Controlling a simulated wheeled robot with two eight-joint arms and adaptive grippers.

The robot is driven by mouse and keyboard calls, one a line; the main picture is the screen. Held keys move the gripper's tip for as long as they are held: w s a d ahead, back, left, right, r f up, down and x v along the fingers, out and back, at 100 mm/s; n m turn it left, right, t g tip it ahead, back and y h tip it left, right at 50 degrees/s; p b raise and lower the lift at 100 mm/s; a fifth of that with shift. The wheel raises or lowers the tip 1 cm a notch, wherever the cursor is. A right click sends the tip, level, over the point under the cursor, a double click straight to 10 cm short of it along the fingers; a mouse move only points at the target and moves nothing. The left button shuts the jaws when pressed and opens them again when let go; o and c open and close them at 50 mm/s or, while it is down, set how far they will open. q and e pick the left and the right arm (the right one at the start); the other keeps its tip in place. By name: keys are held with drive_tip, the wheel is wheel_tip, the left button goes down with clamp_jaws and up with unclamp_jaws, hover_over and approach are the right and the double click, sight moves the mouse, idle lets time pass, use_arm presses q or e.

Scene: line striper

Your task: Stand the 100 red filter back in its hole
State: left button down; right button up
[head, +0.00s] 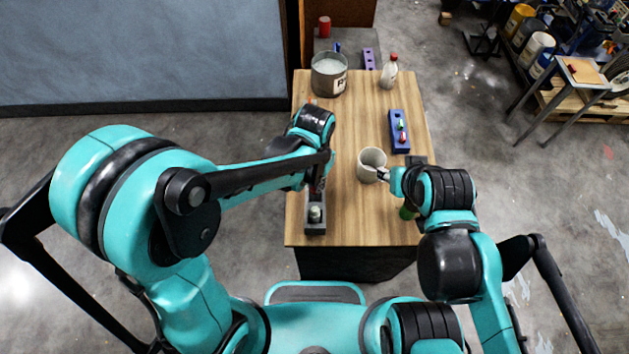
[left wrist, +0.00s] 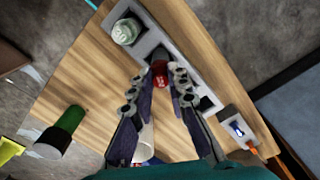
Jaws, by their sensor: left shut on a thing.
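My left gripper (left wrist: 163,80) is shut on a small red filter (left wrist: 159,73), held between its fingertips with its numbered end toward the wrist camera. The red filter is over or at the middle of a grey rack (left wrist: 190,68), by a dark opening; I cannot tell whether it is in the hole. A pale grey-green filter (left wrist: 125,32) stands at one end of the rack. A dark empty hole (left wrist: 206,103) shows toward the other end. In the head view the left gripper (head: 318,186) is above the rack (head: 315,228) and largely hidden by my arm.
A pale mug (head: 371,163) stands mid-table, with my right gripper (head: 384,174) close to its right side. A blue rack (head: 399,132) holds small items. A metal pot (head: 328,74) and a bottle (head: 389,72) stand at the back. A green cylinder (left wrist: 66,126) is at the front right.

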use_arm(q)
drive_tip(key=shift+f+b, duration=0.65)
drive_tip(key=shift+f, duration=0.05)
idle(0.4)
drive_tip(key=c, duration=1.1)
unclamp_jaws()
drive_tip(key=shift+o, duration=0.2)
drive_tip(key=shift+r+p, duration=2.7)
drive_tip(key=shift+r, duration=0.85)
drive_tip(key=shift+a+b, duration=0.35)
drive_tip(key=s+a+n+t+b, duration=0.2)
drive_tip(key=a+n+t+b, duration=0.1)
drive_tip(key=a+b, duration=0.3)
drive_tip(key=s+a+n+t+b, duration=0.3)
drive_tip(key=a+b, duration=0.3)
drive_tip(key=a, duration=0.5)
drive_tip(key=shift+f+t, duration=0.45)
drive_tip(key=shift+t, duration=0.15)
